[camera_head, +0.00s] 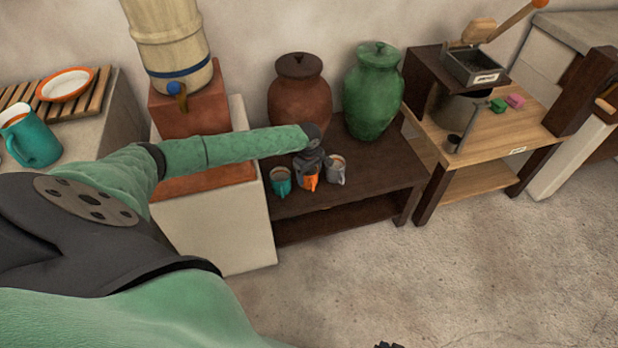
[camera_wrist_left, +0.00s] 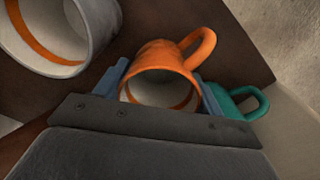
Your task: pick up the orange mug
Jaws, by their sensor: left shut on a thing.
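The orange mug (camera_head: 310,184) is at the front of the dark low shelf, between a teal mug (camera_head: 281,186) on its left and a grey mug (camera_head: 335,175) on its right. My left gripper (camera_head: 311,165) reaches down over the orange mug from above. In the left wrist view the orange mug (camera_wrist_left: 160,56) sits between the two blue-grey fingers of my left gripper (camera_wrist_left: 161,90), which is shut on it. Its handle points up and right. I cannot tell whether its base touches the shelf. A small dark tip of my right gripper (camera_head: 388,345) shows at the bottom edge.
The grey mug (camera_wrist_left: 85,30) and teal mug (camera_wrist_left: 240,103) are close on either side in the left wrist view. A brown jar (camera_head: 298,95) and a green jar (camera_head: 373,90) stand behind on the dark shelf (camera_head: 380,180). The floor in front is clear.

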